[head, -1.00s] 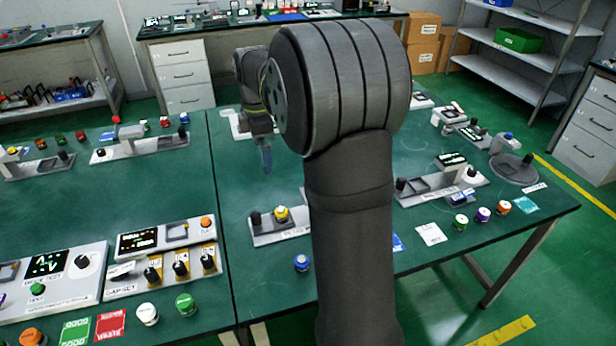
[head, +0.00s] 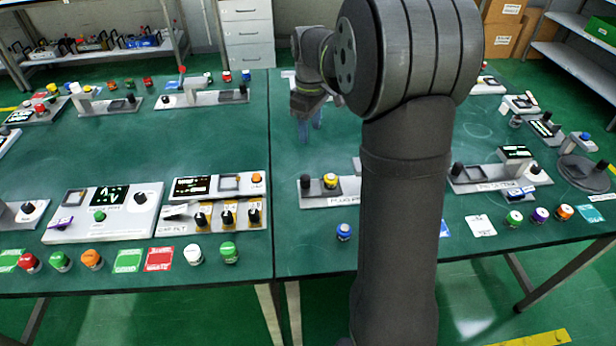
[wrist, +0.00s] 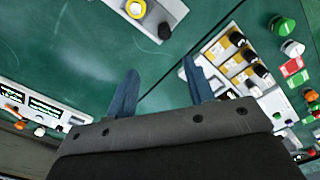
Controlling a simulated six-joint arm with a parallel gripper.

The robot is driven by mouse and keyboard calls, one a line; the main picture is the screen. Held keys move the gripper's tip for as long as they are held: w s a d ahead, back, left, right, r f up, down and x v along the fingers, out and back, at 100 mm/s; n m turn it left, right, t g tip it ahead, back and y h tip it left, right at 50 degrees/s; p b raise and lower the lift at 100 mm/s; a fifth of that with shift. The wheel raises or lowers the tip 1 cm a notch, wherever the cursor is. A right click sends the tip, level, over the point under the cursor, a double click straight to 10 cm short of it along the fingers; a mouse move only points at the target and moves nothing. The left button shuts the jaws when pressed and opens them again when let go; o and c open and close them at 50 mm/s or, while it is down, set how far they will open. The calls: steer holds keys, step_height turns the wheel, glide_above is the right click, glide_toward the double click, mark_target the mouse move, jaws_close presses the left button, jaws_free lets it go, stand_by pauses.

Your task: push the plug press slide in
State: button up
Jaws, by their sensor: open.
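The plug press (head: 348,200) is a pale plate on the right-hand green table, with lettering on its front edge that is only partly readable. It carries a black knob (head: 306,182) and a yellow-topped part (head: 331,181). My arm hides its right end. In the wrist view the plate (wrist: 172,10) is at the top, with the yellow-topped part (wrist: 136,9) and the black knob (wrist: 164,31). My gripper (head: 310,130) is open and empty above the table, behind the plate and apart from it. Its two blue fingers (wrist: 162,88) point toward the table in the wrist view.
A blue-topped button (head: 344,232) stands in front of the plate. Left of the table seam is a panel with several black knobs (head: 228,216). Another station (head: 495,180) stands to the right. The table behind the plate is mostly bare.

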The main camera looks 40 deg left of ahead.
mark_target(306, 177)
steer(key=f+m, duration=0.1)
steer(key=f, duration=0.5)
steer(key=f+m, duration=0.1)
steer(key=f, duration=0.5)
steer(key=s+f+m, duration=0.1)
steer(key=f, duration=0.6)
steer(key=shift+a, duration=0.4)
jaws_close()
